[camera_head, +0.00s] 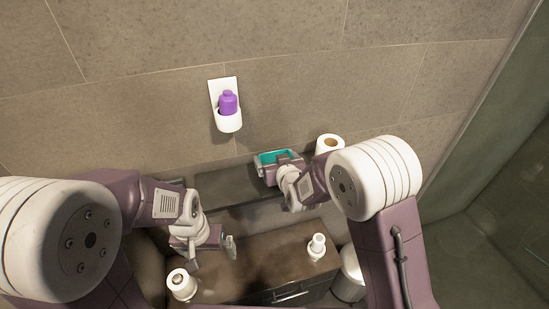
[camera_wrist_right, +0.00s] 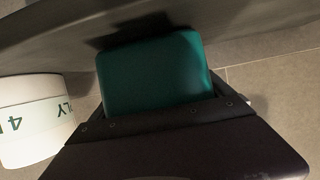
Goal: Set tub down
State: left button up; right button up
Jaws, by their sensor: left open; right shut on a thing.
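A teal tub (camera_head: 268,158) is at the back of the vanity, by the dark shelf in the head view. My right gripper (camera_head: 282,168) is shut on it. In the right wrist view the tub (camera_wrist_right: 155,75) fills the space in front of the gripper, close to a dark surface; I cannot tell whether they touch. My left gripper (camera_head: 212,250) is open and empty above the lower counter, between the two white items there.
A dark shelf (camera_head: 225,183) runs along the wall. A toilet roll (camera_head: 328,143) stands near its right end, also in the wrist view (camera_wrist_right: 32,120). A purple bottle (camera_head: 228,103) sits in a white wall holder (camera_head: 228,122). A white roll (camera_head: 181,284) and a white bottle (camera_head: 317,247) stand on the counter (camera_head: 262,262).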

jog(key=shift+s+f, duration=0.1)
jog(key=shift+f, duration=0.05)
jog(key=o, duration=1.1)
jog(key=shift+r+p, duration=0.3)
jog(key=b+v, duration=0.2)
jog(key=v, duration=0.9)
jog(key=shift+s+d+r, duration=0.1)
jog(key=shift+s, duration=0.3)
